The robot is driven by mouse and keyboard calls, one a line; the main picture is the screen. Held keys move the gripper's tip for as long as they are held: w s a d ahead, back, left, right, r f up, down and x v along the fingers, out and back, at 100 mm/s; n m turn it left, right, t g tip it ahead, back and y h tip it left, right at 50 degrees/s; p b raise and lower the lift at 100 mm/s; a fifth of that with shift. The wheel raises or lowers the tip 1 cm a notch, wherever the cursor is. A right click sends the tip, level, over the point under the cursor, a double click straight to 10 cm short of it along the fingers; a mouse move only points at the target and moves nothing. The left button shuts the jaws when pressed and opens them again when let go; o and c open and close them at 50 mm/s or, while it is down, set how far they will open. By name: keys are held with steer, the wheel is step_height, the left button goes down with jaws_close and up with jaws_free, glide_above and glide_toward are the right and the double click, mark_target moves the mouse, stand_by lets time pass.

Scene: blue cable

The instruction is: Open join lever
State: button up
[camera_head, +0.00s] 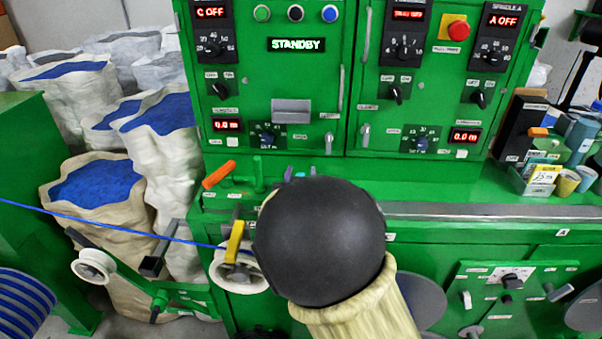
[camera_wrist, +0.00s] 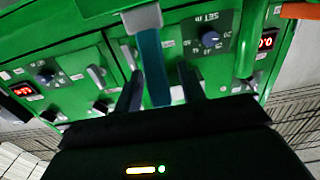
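In the wrist view a teal-blue lever (camera_wrist: 152,62) hangs from a grey mount (camera_wrist: 142,18) and reaches down between my fingers. My gripper (camera_wrist: 161,72) is open, with one dark finger on each side of the lever. A gap shows on the right; on the left I cannot tell whether the finger touches it. In the head view only the small teal tip (camera_head: 312,170) shows beside a purple one (camera_head: 289,172); my black arm joint hides the gripper and the rest. No label that I can read names the join lever.
An orange lever (camera_head: 218,174) stands left of my arm, and a yellow lever (camera_head: 235,242) sits above a white roller. The blue cable (camera_head: 110,223) runs in from the left. The green control panel (camera_head: 300,90) with a STANDBY display rises behind. Boxes and cups (camera_head: 545,172) stand right.

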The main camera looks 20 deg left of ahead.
steer(key=shift+w, duration=0.2)
jaws_close()
